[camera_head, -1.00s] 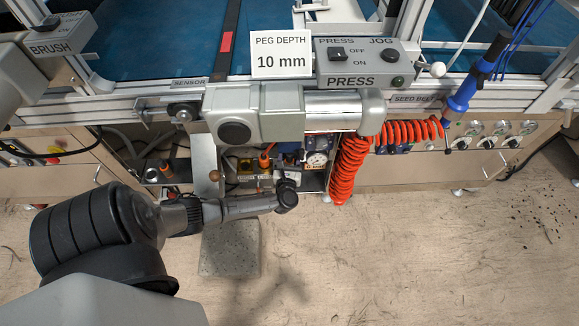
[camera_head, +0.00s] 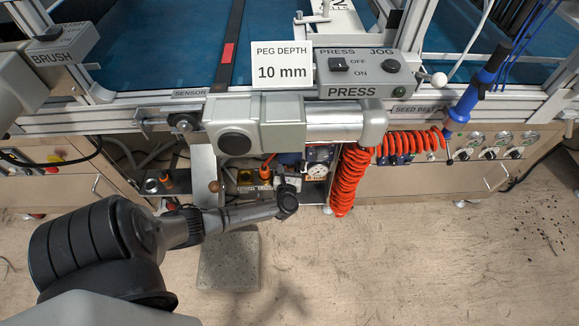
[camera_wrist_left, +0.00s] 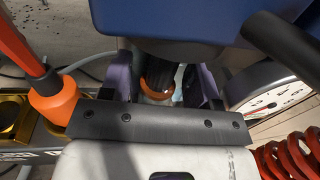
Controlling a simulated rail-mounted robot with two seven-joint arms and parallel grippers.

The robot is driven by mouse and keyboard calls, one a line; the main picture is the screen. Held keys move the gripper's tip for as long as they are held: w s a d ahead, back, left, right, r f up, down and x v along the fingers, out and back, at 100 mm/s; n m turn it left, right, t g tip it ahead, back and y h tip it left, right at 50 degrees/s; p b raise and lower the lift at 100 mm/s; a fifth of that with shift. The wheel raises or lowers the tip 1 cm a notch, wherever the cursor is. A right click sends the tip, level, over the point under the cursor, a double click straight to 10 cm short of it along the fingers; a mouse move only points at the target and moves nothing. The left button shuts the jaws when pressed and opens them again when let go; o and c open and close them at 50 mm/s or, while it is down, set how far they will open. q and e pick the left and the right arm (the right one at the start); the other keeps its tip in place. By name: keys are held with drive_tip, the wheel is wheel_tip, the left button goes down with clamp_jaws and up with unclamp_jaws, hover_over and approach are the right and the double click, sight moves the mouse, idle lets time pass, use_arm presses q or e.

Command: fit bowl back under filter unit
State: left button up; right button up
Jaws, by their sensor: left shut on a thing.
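The filter unit (camera_wrist_left: 200,22) is the blue body across the top of the left wrist view. In the head view its blue part (camera_head: 289,158) is small inside the open bay under the machine. My left gripper (camera_wrist_left: 163,82) is shut on a dark cylindrical piece with an orange ring at its lower end, which looks like the bowl (camera_wrist_left: 160,74). The bowl is just below the blue body; I cannot tell whether they touch. In the head view my left gripper (camera_head: 287,186) is at the bay, and the bowl is not discernible there. My right gripper is not in view.
A pressure gauge (camera_wrist_left: 270,98) is close on the right, with a red coiled hose (camera_wrist_left: 290,157) below it. An orange fitting (camera_wrist_left: 52,98) and a brass block (camera_wrist_left: 13,115) are at the left. The press housing (camera_head: 262,118) overhangs the bay. The floor in front is mostly clear.

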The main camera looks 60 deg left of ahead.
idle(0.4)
use_arm(q)
drive_tip(key=shift+f+b, duration=0.2)
drive_tip(key=shift+b, duration=0.1)
idle(0.6)
drive_tip(key=shift+f+b, duration=0.35)
drive_tip(key=shift+f, duration=0.05)
idle(0.3)
drive_tip(key=o, duration=1)
drive_tip(key=shift+o, duration=0.2)
drive_tip(key=shift+s+d+r, duration=0.1)
drive_tip(key=shift+s+d, duration=0.05)
drive_tip(key=p+v, duration=0.5)
drive_tip(key=v, duration=0.8)
drive_tip(key=shift+s, duration=0.2)
